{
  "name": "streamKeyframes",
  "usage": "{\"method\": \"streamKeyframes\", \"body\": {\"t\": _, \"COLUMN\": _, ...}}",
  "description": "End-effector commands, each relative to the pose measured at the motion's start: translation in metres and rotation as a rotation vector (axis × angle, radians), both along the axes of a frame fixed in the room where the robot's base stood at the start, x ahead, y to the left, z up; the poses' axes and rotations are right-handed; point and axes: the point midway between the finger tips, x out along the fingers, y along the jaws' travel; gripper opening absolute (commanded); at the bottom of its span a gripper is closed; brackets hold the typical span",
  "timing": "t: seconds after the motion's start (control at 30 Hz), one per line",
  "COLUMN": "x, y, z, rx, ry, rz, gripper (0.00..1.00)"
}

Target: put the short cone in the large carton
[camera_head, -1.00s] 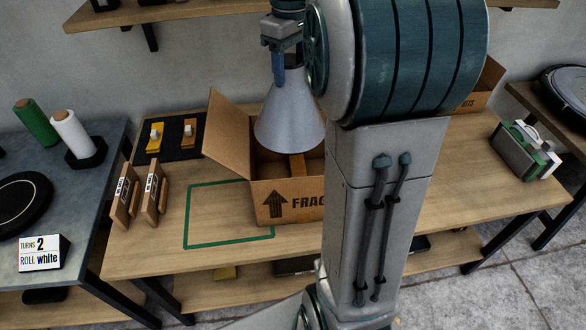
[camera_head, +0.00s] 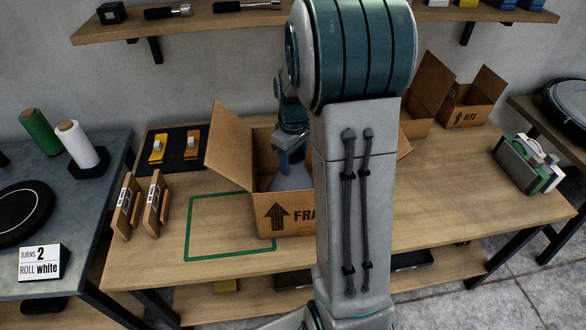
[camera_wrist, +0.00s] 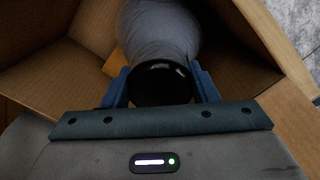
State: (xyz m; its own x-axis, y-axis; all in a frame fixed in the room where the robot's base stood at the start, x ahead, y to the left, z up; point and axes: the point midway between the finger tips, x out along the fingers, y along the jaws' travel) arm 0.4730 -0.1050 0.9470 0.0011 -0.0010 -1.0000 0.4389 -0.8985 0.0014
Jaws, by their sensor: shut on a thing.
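The short cone (camera_head: 291,177) is grey and stands inside the large carton (camera_head: 268,205), with the carton's front wall hiding its lower part. The carton is brown, with open flaps and an arrow and lettering on its front. My gripper (camera_head: 288,150) reaches down into the carton from above, partly hidden by my arm. In the wrist view my gripper (camera_wrist: 162,88) is shut on the cone's dark narrow end, one blue finger on each side. The cone's grey body (camera_wrist: 158,35) extends away among the carton walls. I cannot tell whether it touches the carton floor.
A green outlined square (camera_head: 230,226) is bare on the table left of the carton. Wooden blocks (camera_head: 140,205) stand further left. More open cartons (camera_head: 470,105) are behind at the right. A shelf (camera_head: 190,25) runs above.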

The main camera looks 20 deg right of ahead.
Motion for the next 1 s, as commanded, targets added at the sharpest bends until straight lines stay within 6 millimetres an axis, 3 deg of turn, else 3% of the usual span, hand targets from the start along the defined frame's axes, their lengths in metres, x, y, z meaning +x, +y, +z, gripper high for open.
{"method": "streamKeyframes", "body": {"t": 0.3, "x": 0.000, "y": 0.000, "z": -0.040, "rx": 0.001, "ry": 0.002, "rz": -0.002, "gripper": 0.00}}
{"method": "streamKeyframes", "body": {"t": 0.7, "x": 0.000, "y": 0.000, "z": -0.046, "rx": 0.000, "ry": 0.000, "rz": -0.001, "gripper": 0.00}}
{"method": "streamKeyframes", "body": {"t": 0.73, "x": 0.000, "y": 0.000, "z": -0.044, "rx": 0.000, "ry": 0.001, "rz": -0.001, "gripper": 0.62}}
{"method": "streamKeyframes", "body": {"t": 0.8, "x": 0.000, "y": 0.000, "z": -0.044, "rx": 0.000, "ry": 0.001, "rz": -0.001, "gripper": 0.75}}
{"method": "streamKeyframes", "body": {"t": 1.0, "x": 0.000, "y": 0.000, "z": -0.044, "rx": 0.000, "ry": 0.001, "rz": -0.001, "gripper": 0.75}}
